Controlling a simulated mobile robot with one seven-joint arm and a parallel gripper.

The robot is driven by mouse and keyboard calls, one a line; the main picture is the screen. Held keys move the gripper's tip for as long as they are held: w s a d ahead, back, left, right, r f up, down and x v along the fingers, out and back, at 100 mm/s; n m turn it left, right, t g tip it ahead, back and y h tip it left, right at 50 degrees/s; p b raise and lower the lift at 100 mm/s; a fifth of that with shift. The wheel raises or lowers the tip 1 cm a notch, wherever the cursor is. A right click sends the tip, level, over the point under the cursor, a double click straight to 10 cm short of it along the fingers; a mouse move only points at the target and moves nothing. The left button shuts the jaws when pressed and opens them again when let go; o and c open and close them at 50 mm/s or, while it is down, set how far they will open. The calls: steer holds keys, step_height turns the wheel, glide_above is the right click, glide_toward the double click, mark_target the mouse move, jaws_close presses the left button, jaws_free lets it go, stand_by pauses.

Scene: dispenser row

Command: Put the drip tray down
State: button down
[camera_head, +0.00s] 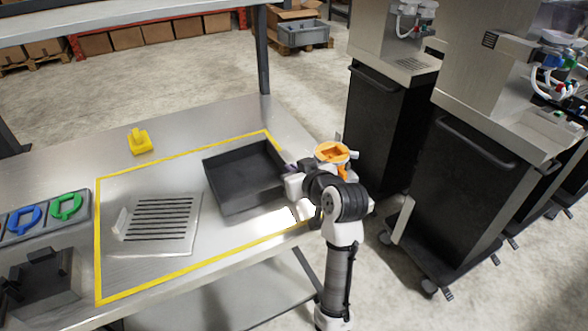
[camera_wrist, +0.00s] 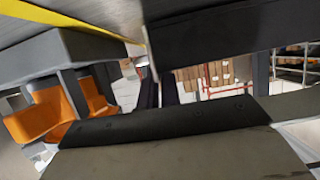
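The drip tray appears to be the black, open, shallow box (camera_head: 243,188) on the right part of the marked area in the head view. It looks level; I cannot tell whether its underside touches the table. My gripper (camera_head: 291,181) is at the tray's right side, at the table's right edge. My arm hides most of the fingers, so their hold on the wall does not show clearly. In the wrist view a dark wall, likely the tray's (camera_wrist: 235,28), fills the upper right, close to the camera.
A yellow outline (camera_head: 98,240) marks the steel table. Inside it, left of the tray, lies a slotted metal plate (camera_head: 160,224). A yellow piece (camera_head: 139,141) stands behind it. Green and blue rings (camera_head: 66,206) and a dark fixture (camera_head: 45,280) are left. Dispenser cabinets (camera_head: 470,190) stand right.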

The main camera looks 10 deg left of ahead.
steer(key=shift+f, duration=0.15)
steer(key=c, duration=1.6)
jaws_free()
steer(key=shift+r, duration=0.25)
steer(key=b+v, duration=0.2)
steer(key=v, duration=1)
